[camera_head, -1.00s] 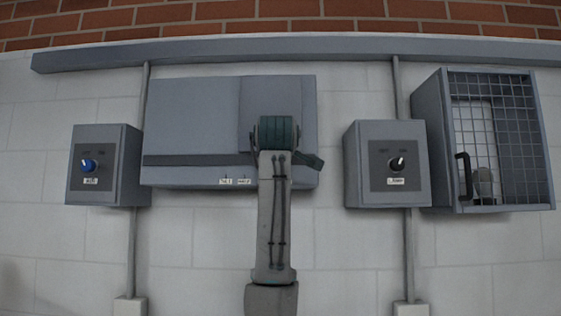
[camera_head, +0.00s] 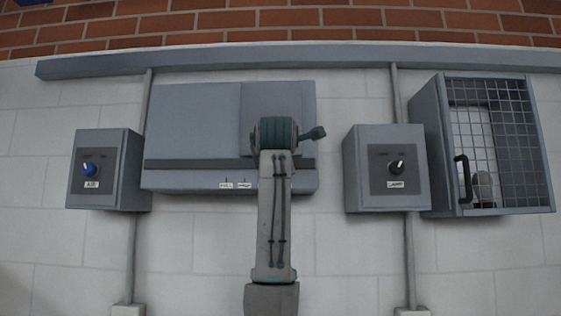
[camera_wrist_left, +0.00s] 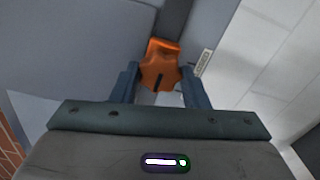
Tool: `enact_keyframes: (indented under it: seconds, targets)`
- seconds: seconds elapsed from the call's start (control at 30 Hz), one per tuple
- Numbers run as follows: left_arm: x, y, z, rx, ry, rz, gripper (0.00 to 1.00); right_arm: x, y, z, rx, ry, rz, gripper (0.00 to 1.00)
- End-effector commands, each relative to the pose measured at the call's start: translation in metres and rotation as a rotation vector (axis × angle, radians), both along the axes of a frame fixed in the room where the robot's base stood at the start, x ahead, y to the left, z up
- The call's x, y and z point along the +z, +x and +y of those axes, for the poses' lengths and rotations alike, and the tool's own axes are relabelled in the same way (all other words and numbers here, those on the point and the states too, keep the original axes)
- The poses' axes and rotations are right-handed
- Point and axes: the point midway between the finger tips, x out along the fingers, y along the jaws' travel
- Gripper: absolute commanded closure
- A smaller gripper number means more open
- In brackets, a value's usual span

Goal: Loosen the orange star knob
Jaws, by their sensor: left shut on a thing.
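The orange star knob (camera_wrist_left: 160,62) shows in the left wrist view, between the two fingers of my left gripper (camera_wrist_left: 160,84). The fingers are shut on its sides. A dark slot or mark shows on the knob's near face. In the head view my left arm rises in the middle, in front of the wide grey cabinet (camera_head: 195,120), and hides the knob. My right gripper is in neither view.
A grey box with a blue switch (camera_head: 89,169) is left of the cabinet. A grey box with a black switch (camera_head: 397,167) and a mesh-fronted box with a black handle (camera_head: 463,178) are to the right.

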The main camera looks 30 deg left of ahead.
Motion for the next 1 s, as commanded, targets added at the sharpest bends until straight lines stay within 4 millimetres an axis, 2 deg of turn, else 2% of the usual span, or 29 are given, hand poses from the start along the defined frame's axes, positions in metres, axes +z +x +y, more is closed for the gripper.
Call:
enact_keyframes:
  seconds: [0.67, 0.7, 0.8, 1.0]
  targets:
    - [-0.0013, 0.0007, -0.0002, 0.000, -0.056, -0.032, 0.82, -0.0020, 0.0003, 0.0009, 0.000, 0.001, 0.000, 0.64]
    - [-0.0013, 0.0007, -0.0002, -0.001, -0.057, -0.031, 0.55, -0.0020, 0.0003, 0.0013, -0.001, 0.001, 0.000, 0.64]
    - [-0.0012, 0.0006, -0.0002, 0.000, -0.056, -0.032, 0.37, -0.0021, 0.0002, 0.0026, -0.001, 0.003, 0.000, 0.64]
    - [-0.0008, 0.0005, -0.0002, 0.000, -0.056, -0.033, 0.37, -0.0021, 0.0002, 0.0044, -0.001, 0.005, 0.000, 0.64]
